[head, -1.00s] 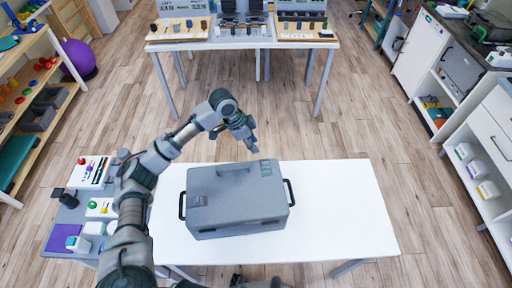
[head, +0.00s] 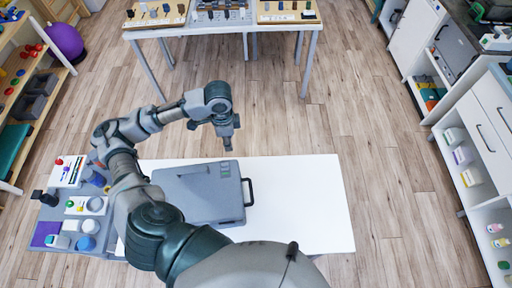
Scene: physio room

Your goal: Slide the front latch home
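A grey case (head: 205,190) with its lid down sits on the white table (head: 310,205). Its black right side handle (head: 250,192) shows; my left arm covers its left side and part of its front. I cannot make out a front latch. My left gripper (head: 228,149) points down over the case's far right edge. It is too small to tell whether its fingers are open or shut, or whether it touches the case. My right gripper is not in view.
A side stand at the left holds a white box with a red button (head: 68,170), a purple pad (head: 46,233) and several small items. The white table's right part is bare. A workbench (head: 230,28) stands at the back; cabinets (head: 480,125) line the right.

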